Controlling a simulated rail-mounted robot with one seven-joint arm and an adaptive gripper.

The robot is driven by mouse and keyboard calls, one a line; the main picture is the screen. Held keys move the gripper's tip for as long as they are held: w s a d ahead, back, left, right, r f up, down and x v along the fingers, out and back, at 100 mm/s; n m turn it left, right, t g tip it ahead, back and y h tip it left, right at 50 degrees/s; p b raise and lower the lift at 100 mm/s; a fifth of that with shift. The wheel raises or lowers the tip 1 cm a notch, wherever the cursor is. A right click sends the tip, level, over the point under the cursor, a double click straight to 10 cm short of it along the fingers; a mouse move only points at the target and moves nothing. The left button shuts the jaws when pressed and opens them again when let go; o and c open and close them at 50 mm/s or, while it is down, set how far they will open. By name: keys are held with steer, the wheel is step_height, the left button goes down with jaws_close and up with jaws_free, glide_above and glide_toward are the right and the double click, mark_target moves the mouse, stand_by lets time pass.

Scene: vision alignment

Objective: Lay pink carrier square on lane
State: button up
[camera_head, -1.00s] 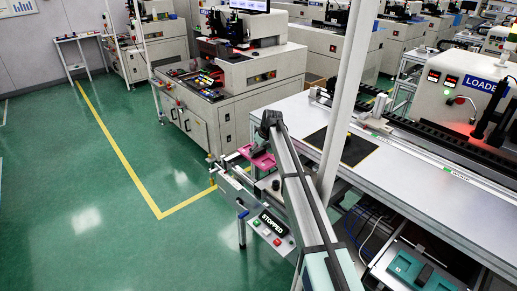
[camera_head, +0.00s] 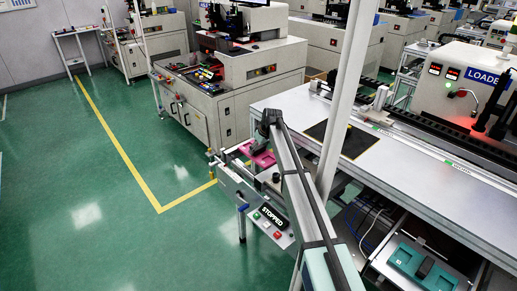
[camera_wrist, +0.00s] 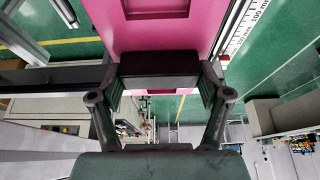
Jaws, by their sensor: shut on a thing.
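The pink carrier (camera_head: 261,158) is at the end of my arm, over the near end of the lane (camera_head: 232,178) in the head view. In the wrist view the carrier (camera_wrist: 200,35) fills the top middle, with a dark recess in it. My gripper (camera_wrist: 159,85) is shut on the carrier's near edge, where a dark block sits between the fingers. In the head view my arm hides part of the carrier and lane. I cannot tell whether the carrier touches the lane or hangs just above it.
A panel reading STOPPED (camera_head: 271,217) is on the lane's side. A grey bench (camera_head: 395,165) with a black mat (camera_head: 343,143) stands to the right, beside a white post (camera_head: 345,95). A ruler strip (camera_wrist: 243,27) runs right of the carrier. Green floor lies open at left.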

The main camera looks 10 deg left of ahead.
steer(key=shift+f, duration=0.2)
steer(key=o, duration=1.4)
steer(key=shift+r, duration=0.1)
